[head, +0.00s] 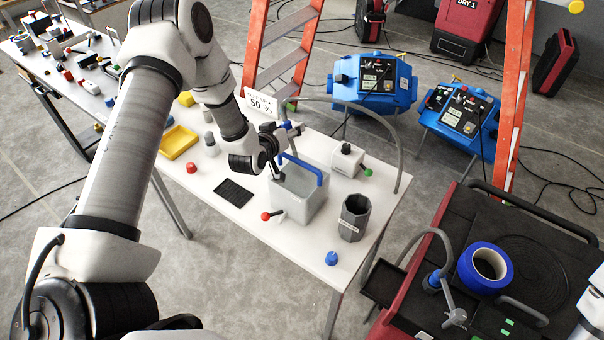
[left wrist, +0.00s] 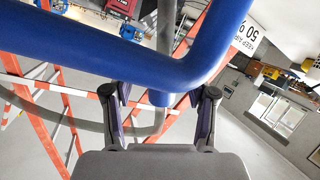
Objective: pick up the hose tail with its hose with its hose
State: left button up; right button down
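A thin grey hose (head: 385,128) arches over the table's back edge and comes down at its right end. Its left end runs toward my left gripper (head: 283,150). In the left wrist view the grey hose (left wrist: 166,32) passes behind a blue bar, and a short blue piece (left wrist: 161,98) shows between the fingers. I cannot tell if this is the hose tail. The left gripper (left wrist: 161,112) has its fingers apart, beside the blue handle (head: 312,171) of a grey box (head: 300,205). I see no contact. My right gripper is out of view.
A grey octagonal cup (head: 354,218), a white box (head: 346,160), a red-capped piece (head: 267,216) and a blue cone (head: 332,258) stand close by on the table (head: 290,255). A red cart (head: 420,250) at right carries blue tape (head: 490,264) and another grey hose (head: 428,234). Orange ladders stand behind.

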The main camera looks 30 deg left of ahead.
pick_arm(q)
jog(key=c, duration=0.5)
jog(key=shift+f, duration=0.1)
grip_shut()
jog(key=shift+a, duration=0.15)
jog(key=shift+w+r, duration=0.15)
jog(key=shift+r, duration=0.45)
notch_tip(320, 180, up, 9)
jog(key=shift+f+b, duration=0.1)
jog(key=shift+b, duration=1.05)
